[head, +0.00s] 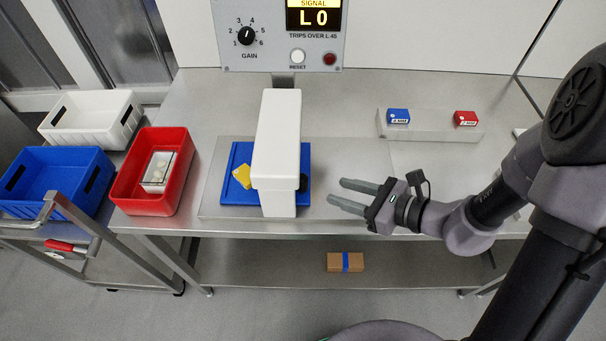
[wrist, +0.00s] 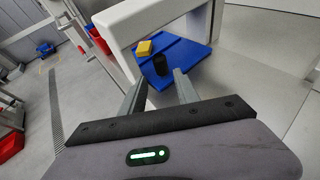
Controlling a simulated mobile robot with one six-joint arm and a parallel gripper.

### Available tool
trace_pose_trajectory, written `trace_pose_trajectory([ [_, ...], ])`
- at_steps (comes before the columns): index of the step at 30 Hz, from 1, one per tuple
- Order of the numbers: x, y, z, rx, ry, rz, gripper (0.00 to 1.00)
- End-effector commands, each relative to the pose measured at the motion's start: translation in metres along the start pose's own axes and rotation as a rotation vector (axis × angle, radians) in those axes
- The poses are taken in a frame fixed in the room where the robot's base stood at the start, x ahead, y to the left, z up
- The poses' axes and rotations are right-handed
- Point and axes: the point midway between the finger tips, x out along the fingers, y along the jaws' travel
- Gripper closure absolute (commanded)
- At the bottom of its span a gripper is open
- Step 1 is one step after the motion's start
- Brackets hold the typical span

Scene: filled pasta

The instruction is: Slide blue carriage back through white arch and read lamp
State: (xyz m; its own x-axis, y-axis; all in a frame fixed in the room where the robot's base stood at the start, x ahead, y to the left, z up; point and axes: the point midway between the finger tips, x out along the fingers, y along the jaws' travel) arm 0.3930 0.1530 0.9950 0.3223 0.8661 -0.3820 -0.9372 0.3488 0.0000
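The white arch (head: 277,135) stands over the blue carriage (head: 236,190), which shows on both sides of it. A yellow block (head: 242,176) lies on the carriage left of the arch, and a black knob (head: 303,183) stands on its right part. My gripper (head: 334,190) is open and empty, right of the knob and apart from it. In the wrist view the knob (wrist: 161,66) appears ahead, between the open fingertips (wrist: 160,80). The panel (head: 280,40) above has a dark red lamp (head: 330,59), seemingly unlit, and a display (head: 313,16) reading L 0.
A red bin (head: 124,190) with a clear-lidded box (head: 159,170) stands left on the bench. Blue (head: 55,185) and white (head: 90,117) bins stand beyond it. A grey block (head: 430,126) at the back right holds blue and red pieces. The bench between is clear.

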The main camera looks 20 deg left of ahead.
Motion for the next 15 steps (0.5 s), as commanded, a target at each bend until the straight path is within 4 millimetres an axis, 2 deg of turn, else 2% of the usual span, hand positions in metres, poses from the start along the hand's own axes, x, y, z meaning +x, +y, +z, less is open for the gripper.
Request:
trace_pose_trajectory([
  [1,0.018,0.003,-0.004,-0.003,0.000,0.009,0.62],
  [6,0.066,0.003,-0.004,-0.003,0.001,0.007,0.62],
  [9,0.088,0.002,-0.003,-0.003,0.000,0.007,0.62],
  [15,0.117,0.001,-0.002,-0.002,0.001,0.004,0.62],
])
